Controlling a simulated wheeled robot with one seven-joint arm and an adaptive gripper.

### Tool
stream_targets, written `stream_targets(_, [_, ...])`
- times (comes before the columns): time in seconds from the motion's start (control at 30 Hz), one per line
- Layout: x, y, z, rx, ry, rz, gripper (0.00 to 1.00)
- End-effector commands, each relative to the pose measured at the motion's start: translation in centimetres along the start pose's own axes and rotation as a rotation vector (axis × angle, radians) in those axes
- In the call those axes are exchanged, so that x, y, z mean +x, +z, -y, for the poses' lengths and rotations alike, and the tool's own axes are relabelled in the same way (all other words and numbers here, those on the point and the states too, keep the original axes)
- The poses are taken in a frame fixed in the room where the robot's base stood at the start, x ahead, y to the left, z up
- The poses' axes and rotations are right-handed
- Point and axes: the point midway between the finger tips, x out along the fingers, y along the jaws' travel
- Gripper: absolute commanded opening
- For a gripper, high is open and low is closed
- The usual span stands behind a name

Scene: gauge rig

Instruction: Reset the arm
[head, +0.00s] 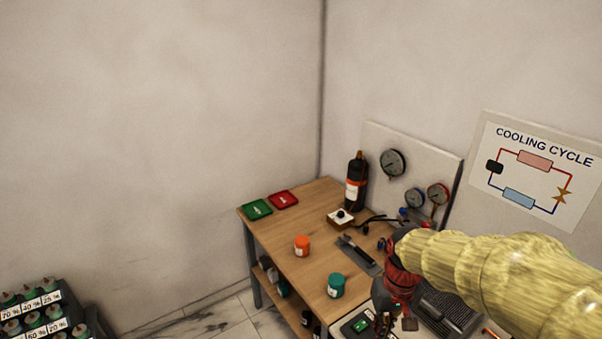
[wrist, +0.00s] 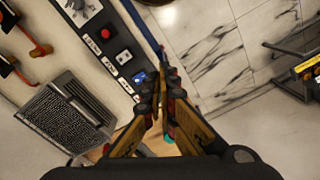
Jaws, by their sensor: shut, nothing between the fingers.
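My arm, in a yellow quilted sleeve, reaches in from the right edge of the head view, over the right part of the wooden bench (head: 318,262). Its red and black wrist end hangs down over the bench. The fingertips cannot be made out clearly there. In the wrist view my gripper (wrist: 162,90) is shut and empty, its dark fingertips together. It points past the edge of a dark labelled control strip (wrist: 110,58), with the floor beyond. I cannot tell how high it is above the bench.
An orange-lidded jar (head: 302,246), a teal jar (head: 336,286), a black bottle (head: 355,185), and green (head: 257,207) and red (head: 284,200) trays stand on the bench. A gauge board (head: 408,160) stands behind. Tiled floor (wrist: 225,60) looks clear.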

Motion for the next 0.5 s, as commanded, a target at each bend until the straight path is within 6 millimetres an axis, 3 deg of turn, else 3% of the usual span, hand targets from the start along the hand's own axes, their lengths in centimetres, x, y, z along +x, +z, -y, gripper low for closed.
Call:
stream_targets(0.23, [-3.1,5.3,0.3,0.060,0.023,-0.122,0.00])
stream_targets(0.5, [-5.3,10.2,0.6,0.073,0.040,-0.270,0.00])
